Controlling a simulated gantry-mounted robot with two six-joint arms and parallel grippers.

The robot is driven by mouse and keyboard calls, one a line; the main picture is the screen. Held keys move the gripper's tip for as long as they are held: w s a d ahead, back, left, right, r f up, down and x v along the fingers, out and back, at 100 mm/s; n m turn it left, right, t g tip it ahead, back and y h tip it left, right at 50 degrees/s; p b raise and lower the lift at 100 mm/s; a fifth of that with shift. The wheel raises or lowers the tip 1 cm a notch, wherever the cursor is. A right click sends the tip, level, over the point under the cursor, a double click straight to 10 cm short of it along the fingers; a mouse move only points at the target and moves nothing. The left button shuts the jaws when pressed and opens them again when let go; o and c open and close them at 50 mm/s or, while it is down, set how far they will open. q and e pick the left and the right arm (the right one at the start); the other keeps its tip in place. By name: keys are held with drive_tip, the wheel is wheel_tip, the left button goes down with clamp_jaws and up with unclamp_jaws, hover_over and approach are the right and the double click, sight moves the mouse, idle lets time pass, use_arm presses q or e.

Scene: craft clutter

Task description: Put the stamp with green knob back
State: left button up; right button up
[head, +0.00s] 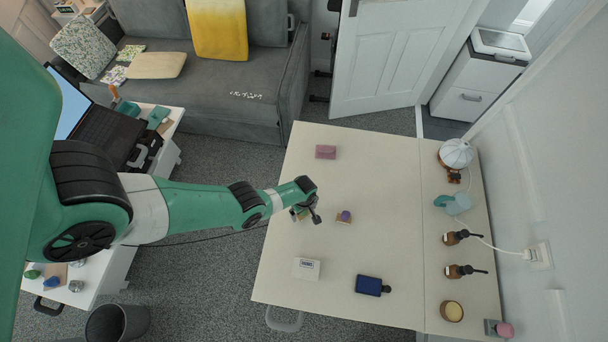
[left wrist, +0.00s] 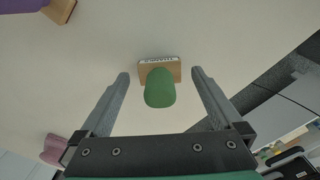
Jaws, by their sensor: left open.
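The stamp with green knob (left wrist: 160,88) stands on the table in the left wrist view, with a wooden base and a white label on its edge. In the head view its base (head: 297,215) shows only in part, under my left gripper (head: 314,207). In the left wrist view my left gripper (left wrist: 160,73) is open, with one finger on each side of the green knob and a gap on both sides. A stamp with purple knob (head: 345,216) stands just to the right; it also shows at the top left of the left wrist view (left wrist: 62,11). My right gripper is not in view.
On the table (head: 390,190) are a pink block (head: 325,152), a white box (head: 306,268) and a dark blue item (head: 368,285). Brown pump bottles (head: 452,238), a lamp (head: 456,153) and a bowl (head: 452,311) line the right side. The table's middle right is clear.

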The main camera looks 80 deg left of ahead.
use_arm(q)
wheel_tip(320, 180, up, 11)
drive_tip(key=p, duration=1)
drive_tip(key=shift+r, duration=0.15)
drive_tip(key=shift+w, duration=0.1)
